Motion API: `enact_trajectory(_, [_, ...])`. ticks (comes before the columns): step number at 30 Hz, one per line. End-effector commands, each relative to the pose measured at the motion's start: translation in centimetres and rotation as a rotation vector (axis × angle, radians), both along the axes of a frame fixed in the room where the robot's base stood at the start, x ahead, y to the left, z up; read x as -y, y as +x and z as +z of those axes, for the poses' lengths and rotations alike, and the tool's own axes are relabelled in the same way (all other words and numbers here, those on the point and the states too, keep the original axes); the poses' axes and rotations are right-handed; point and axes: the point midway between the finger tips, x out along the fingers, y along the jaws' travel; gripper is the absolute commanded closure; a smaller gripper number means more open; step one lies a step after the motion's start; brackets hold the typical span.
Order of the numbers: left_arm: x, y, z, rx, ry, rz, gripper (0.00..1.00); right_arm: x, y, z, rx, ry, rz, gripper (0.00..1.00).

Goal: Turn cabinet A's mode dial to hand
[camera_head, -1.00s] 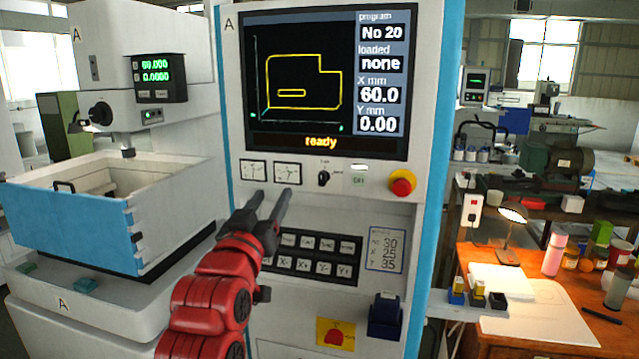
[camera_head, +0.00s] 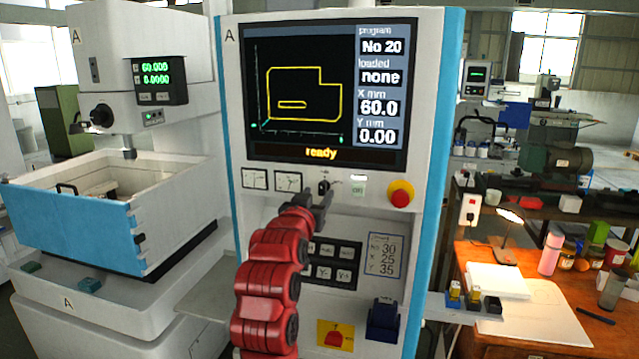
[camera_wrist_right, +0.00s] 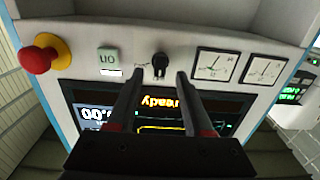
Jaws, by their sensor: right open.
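Cabinet A (camera_head: 232,100) stands in front of me, with a screen showing "ready". Its black mode dial (camera_head: 323,187) sits below the screen, between the gauges and the pale green button. My right gripper (camera_head: 318,197) is open, its fingertips just below and around the dial in the head view. In the right wrist view, which is upside down, the dial (camera_wrist_right: 160,66) shows between the two open fingers (camera_wrist_right: 158,80), seemingly not touched. The exact gap to the panel is hard to tell. The dial's small labels are too small to read. My left gripper is not in view.
A red emergency button (camera_head: 400,194) on a yellow base sticks out right of the dial. Two gauges (camera_head: 272,180) lie to its left, and a pale green button (camera_head: 358,189) is close by. A keypad (camera_head: 338,262) is below, partly behind my right arm. A dark blue box (camera_head: 384,318) sits lower right.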

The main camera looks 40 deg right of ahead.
Motion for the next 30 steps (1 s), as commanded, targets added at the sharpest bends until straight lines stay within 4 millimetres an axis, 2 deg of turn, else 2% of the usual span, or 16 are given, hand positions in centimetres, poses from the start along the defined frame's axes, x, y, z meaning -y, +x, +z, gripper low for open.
enact_trajectory(1, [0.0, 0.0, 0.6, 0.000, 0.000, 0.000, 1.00, 0.7, 0.4, 0.3, -0.002, 0.001, -0.003, 0.49])
enact_trajectory(6, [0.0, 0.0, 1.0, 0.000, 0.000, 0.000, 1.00, 1.8, 1.5, 0.1, 0.000, -0.001, -0.001, 0.49])
enact_trajectory(16, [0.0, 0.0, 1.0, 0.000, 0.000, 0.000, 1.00, 2.0, 1.8, 0.0, 0.001, -0.001, 0.001, 0.49])
enact_trajectory(24, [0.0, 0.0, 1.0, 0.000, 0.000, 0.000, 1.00, 2.0, 1.8, 0.0, 0.001, -0.002, 0.000, 0.97])
enact_trajectory(25, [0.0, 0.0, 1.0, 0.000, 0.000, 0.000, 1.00, 2.0, 1.8, 0.0, 0.001, -0.002, 0.000, 1.00])
enact_trajectory(30, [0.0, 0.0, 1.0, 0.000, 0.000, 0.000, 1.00, 2.0, 1.8, 0.0, 0.001, -0.002, 0.000, 1.00])
